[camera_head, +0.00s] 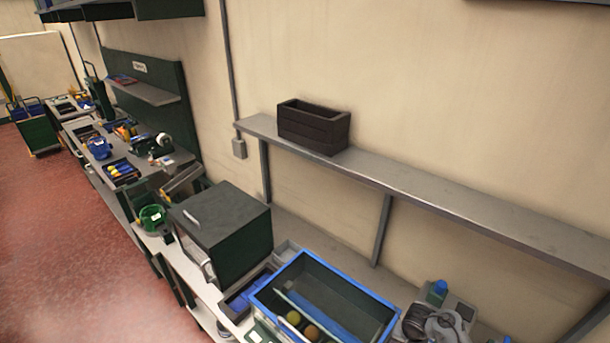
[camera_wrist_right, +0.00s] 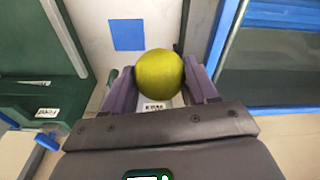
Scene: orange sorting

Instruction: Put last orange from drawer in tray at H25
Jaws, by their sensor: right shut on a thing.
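In the right wrist view, my right gripper (camera_wrist_right: 161,82) is shut on a yellow-green round fruit (camera_wrist_right: 159,74), which sits between its two purple-grey fingers. A blue-rimmed tray (camera_wrist_right: 262,108) is to the right of the gripper there. In the head view, a large blue-rimmed tray (camera_head: 349,284) stands on the bench, with a yellow-green fruit (camera_head: 293,318) and an orange-brown fruit (camera_head: 311,332) in its front part. Neither gripper shows in the head view. I cannot read H25 anywhere.
A dark green cabinet (camera_head: 222,222) stands left of the blue tray. A grey wall shelf (camera_head: 440,200) runs behind, holding a dark box (camera_head: 312,128). The green cabinet side (camera_wrist_right: 30,60) is left in the wrist view.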

